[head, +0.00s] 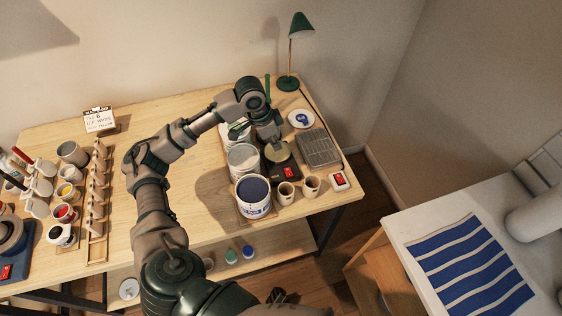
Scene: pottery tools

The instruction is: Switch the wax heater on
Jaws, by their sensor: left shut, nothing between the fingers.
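The wax heater (285,173) looks like a low dark unit on the table, with a round tan top and a red switch (289,172) on its front. Whether the switch is on or off is too small to tell. My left gripper (276,147) is shut and empty, pointing down at the heater's round top, behind the red switch. It hides part of the top, and I cannot tell if it touches. A dark shape at the bottom edge may be my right gripper (281,297), but too little shows to tell its state.
A large dark-blue glaze bucket (253,196) and two small cups stand in front of the heater. A grey ribbed tray (319,147) lies to its right, near a white box with a red face (339,181). A green lamp (292,50) stands behind. The middle of the table is clear.

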